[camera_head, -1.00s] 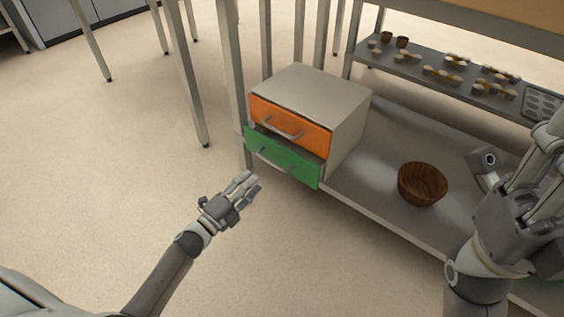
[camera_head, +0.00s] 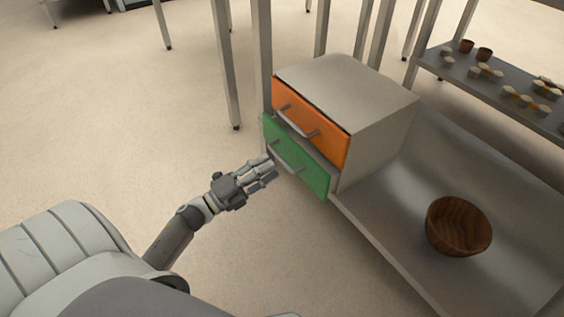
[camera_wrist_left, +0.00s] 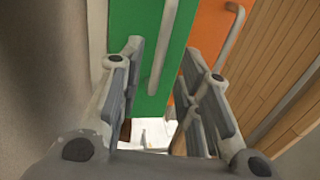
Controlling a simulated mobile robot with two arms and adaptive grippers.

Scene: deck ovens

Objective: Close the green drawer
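The green drawer (camera_head: 296,158) is the lower drawer of a grey cabinet (camera_head: 350,90). Its front stands out a little from the cabinet, below the orange drawer (camera_head: 310,122). It has a grey bar handle (camera_head: 285,160). My left gripper (camera_head: 272,170) is in front of the green drawer's lower left part, with its fingertips close to the front. In the left wrist view, its fingers (camera_wrist_left: 162,55) are apart with nothing held, and the green front (camera_wrist_left: 165,50) shows beyond them. I cannot tell whether they touch it. My right gripper is not in view.
The cabinet stands on a low metal shelf (camera_head: 400,235) with a wooden bowl (camera_head: 459,227) to its right. Table legs (camera_head: 225,70) stand behind and left of the cabinet. A higher shelf (camera_head: 500,95) holds small items. The floor on the left is clear.

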